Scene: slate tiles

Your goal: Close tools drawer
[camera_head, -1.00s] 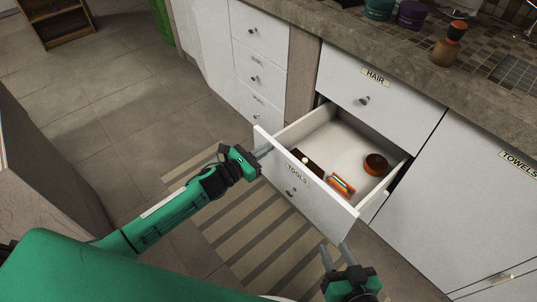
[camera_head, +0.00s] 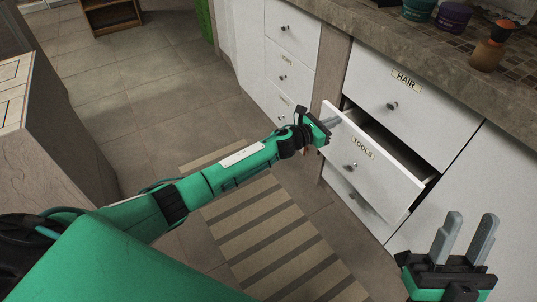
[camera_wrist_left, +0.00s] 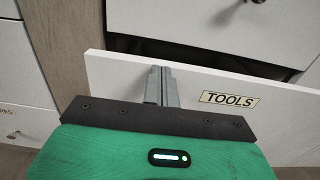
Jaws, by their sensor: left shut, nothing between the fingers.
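The tools drawer (camera_head: 378,178) has a white front with a TOOLS label and a dark knob. It stands partly out from the cabinet, with a narrow dark gap behind its front. My left gripper (camera_head: 332,121) is shut and empty, its fingertips against the left part of the drawer front. In the left wrist view the shut fingers (camera_wrist_left: 160,86) lie over the front (camera_wrist_left: 215,98), left of the label. The drawer's contents are hidden. My right gripper (camera_head: 465,238) is open and empty, right of the drawer in front of the cabinet.
The closed HAIR drawer (camera_head: 397,95) is right above. A white drawer stack (camera_head: 290,65) stands to the left. The counter (camera_head: 400,35) holds an orange-brown bottle (camera_head: 489,50) and jars. A striped rug (camera_head: 275,235) lies on the tiled floor below.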

